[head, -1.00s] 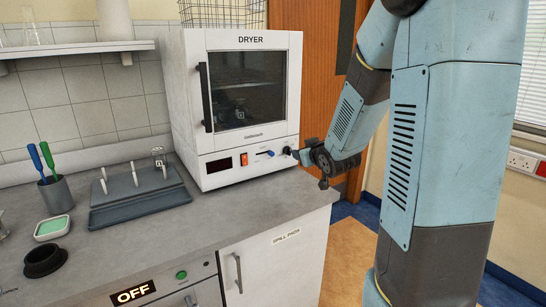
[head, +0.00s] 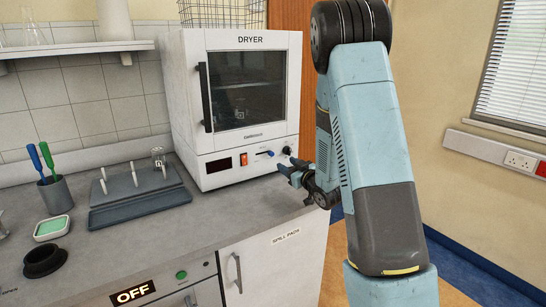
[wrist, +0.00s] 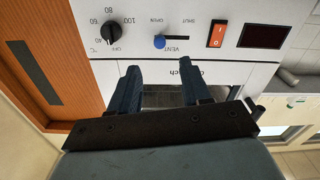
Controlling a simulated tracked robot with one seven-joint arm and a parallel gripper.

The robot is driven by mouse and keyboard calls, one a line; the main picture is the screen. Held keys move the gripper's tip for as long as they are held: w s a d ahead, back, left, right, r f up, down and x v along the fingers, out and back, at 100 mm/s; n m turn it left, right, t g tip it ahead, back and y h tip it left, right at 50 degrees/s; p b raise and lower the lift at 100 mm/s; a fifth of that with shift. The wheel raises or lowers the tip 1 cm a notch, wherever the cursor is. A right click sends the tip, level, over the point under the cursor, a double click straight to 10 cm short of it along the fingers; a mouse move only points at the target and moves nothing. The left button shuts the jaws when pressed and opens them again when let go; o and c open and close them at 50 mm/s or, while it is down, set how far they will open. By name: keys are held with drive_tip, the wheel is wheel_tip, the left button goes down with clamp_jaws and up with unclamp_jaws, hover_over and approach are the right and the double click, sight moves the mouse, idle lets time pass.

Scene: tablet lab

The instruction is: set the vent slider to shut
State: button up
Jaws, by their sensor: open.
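The vent slider's blue knob (wrist: 159,42) is on the dryer's front panel, and the wrist view shows this panel upside down. The knob is at the OPEN end of its short slot, away from the SHUT label. It also shows in the head view (head: 270,153). My gripper (wrist: 161,78) is open and empty, its two fingers pointing at the panel with the knob ahead of the gap between them. In the head view my gripper (head: 286,175) is in front of the panel, below and right of the knob, apparently not touching it.
The dryer (head: 190,110) stands on the grey counter (head: 150,240). A black temperature dial (wrist: 113,39) is beside the slider, with an orange power switch (wrist: 217,34) and a dark display (wrist: 264,35) on the other side.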

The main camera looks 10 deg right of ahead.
sight(272, 155)
drive_tip(key=x, duration=1)
drive_tip(key=shift+w+a, duration=0.1)
drive_tip(key=shift+w, duration=0.1)
drive_tip(key=shift+c, duration=0.2)
clamp_jaws()
drive_tip(key=shift+f, duration=0.1)
